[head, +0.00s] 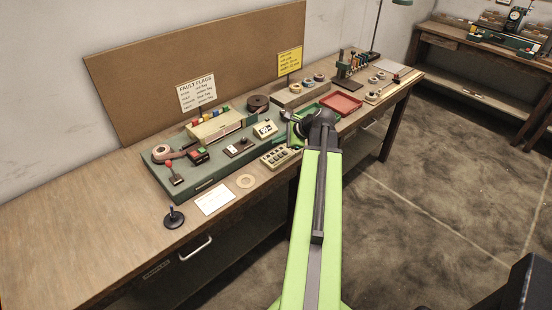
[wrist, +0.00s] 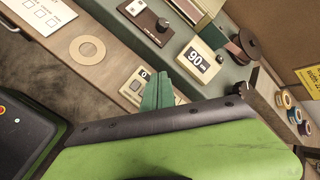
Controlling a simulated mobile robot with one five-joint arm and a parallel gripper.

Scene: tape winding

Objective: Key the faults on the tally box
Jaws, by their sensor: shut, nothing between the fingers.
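The tally box (head: 281,156) is a beige box with dark keys or windows at the front edge of the bench, just left of my arm in the head view. In the wrist view its beige face (wrist: 133,84) shows a small window reading 0, and the rest is hidden behind my gripper. My gripper (wrist: 158,80) has green fingers, shut and empty, in front of or above the box. I cannot tell whether they touch it. In the head view my gripper (head: 292,132) is partly hidden by my wrist.
A counter reading 90 (wrist: 191,60) and a brown knob box (wrist: 147,20) stand behind. A tan ring (head: 245,181) and a white card (head: 214,198) lie left of the box. A red tray (head: 341,102) is at the right. The bench's left end is clear.

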